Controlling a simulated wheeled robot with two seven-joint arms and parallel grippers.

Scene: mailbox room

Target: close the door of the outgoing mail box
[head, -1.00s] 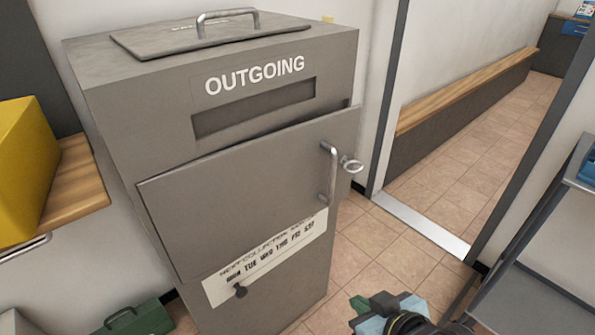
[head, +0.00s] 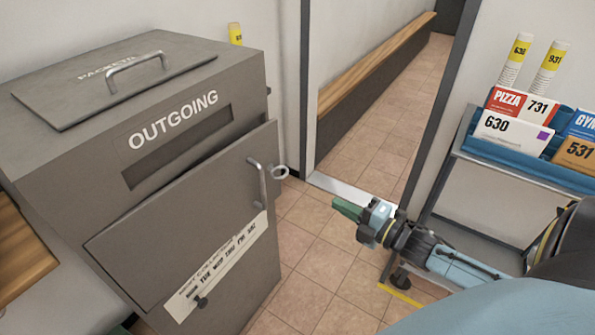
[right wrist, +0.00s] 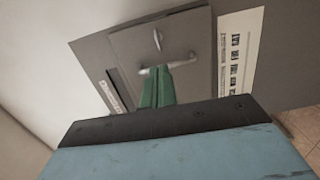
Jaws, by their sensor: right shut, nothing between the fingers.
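The outgoing mail box (head: 60,180) is a grey metal cabinet on the left in the head view. Its front door (head: 190,240) stands ajar, with its right edge out from the box. My right gripper (head: 346,208) has green fingers, shut and empty, to the right of the handle and pointing left toward the door. In the right wrist view the fingers (right wrist: 160,88) overlap the view of the handle (right wrist: 180,63); contact cannot be told there.
A shelf cart with a blue tray (head: 520,150) of mail and tubes stands at the right. A doorway with a metal threshold (head: 350,194) is behind my right gripper. A wooden ledge (head: 20,250) is at the left. Tiled floor lies open between box and cart.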

